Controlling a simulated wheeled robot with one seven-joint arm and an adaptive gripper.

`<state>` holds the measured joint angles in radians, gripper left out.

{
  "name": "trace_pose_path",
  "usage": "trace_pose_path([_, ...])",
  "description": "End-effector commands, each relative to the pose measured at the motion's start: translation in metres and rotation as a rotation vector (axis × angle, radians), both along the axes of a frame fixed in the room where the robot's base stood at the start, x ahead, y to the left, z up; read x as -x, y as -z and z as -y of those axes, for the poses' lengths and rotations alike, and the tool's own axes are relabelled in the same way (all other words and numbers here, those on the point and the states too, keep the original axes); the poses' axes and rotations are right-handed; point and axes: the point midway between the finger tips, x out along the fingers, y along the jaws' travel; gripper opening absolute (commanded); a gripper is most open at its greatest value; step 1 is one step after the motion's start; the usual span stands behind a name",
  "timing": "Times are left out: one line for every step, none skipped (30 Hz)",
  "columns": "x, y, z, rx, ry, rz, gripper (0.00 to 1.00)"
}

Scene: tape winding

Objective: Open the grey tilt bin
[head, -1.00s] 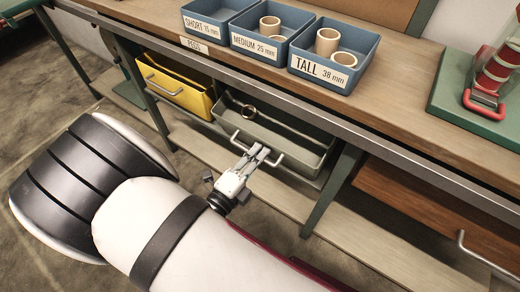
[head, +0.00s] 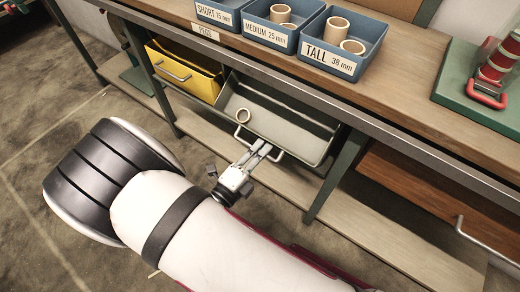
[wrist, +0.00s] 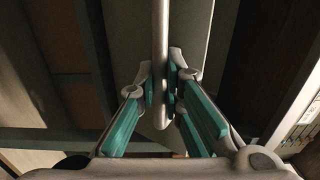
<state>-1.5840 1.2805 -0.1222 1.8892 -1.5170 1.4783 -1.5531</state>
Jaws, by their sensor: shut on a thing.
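The grey tilt bin (head: 292,128) hangs under the bench, tipped outward with its open top and inside showing. Its bar handle (head: 239,133) runs along the front. My gripper (head: 263,146) is shut on this handle in the head view. In the wrist view the handle (wrist: 161,45) passes between the two fingers of my gripper (wrist: 161,88), with the bin's grey front (wrist: 185,30) behind it.
A yellow bin (head: 185,75) sits to the left, and a brown drawer (head: 420,190) to the right. Blue trays marked SHORT (head: 215,15), MEDIUM (head: 268,35) and TALL (head: 327,62) stand on the bench (head: 400,90). A green leg (head: 335,175) stands right of the grey bin.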

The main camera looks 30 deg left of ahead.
Motion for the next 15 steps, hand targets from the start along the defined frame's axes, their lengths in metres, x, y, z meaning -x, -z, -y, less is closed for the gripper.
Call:
trace_pose_path([-0.0006,0.0016,0.0,0.0,0.0,-0.004,0.0])
trace_pose_path([-0.0007,0.0017,0.0,0.0,0.0,-0.004,0.0])
trace_pose_path([-0.0007,0.0017,0.0,0.0,0.0,-0.004,0.0])
trace_pose_path([-0.0008,0.0016,0.0,0.0,0.0,-0.004,0.0])
trace_pose_path([-0.0008,0.0016,0.0,0.0,0.0,-0.004,0.0])
trace_pose_path([-0.0009,0.0016,0.0,0.0,0.0,-0.004,0.0])
trace_pose_path([-0.0009,0.0016,0.0,-0.001,0.0,-0.004,0.0])
trace_pose_path([-0.0009,0.0016,0.0,-0.001,0.0,-0.004,0.0])
trace_pose_path([-0.001,0.0016,0.0,-0.001,0.0,-0.004,0.0])
trace_pose_path([-0.001,0.0016,0.0,-0.001,0.0,-0.004,0.11])
trace_pose_path([-0.001,0.0016,0.0,0.0,0.0,-0.004,0.18])
trace_pose_path([-0.001,0.0015,0.0001,0.0,0.0,-0.004,0.27])
trace_pose_path([-0.001,0.0014,0.0001,0.0,0.0,-0.003,0.3])
trace_pose_path([-0.0009,0.0012,0.0001,0.0,0.0,-0.003,0.3])
trace_pose_path([-0.0009,0.001,0.0001,0.0,0.0,-0.002,0.3])
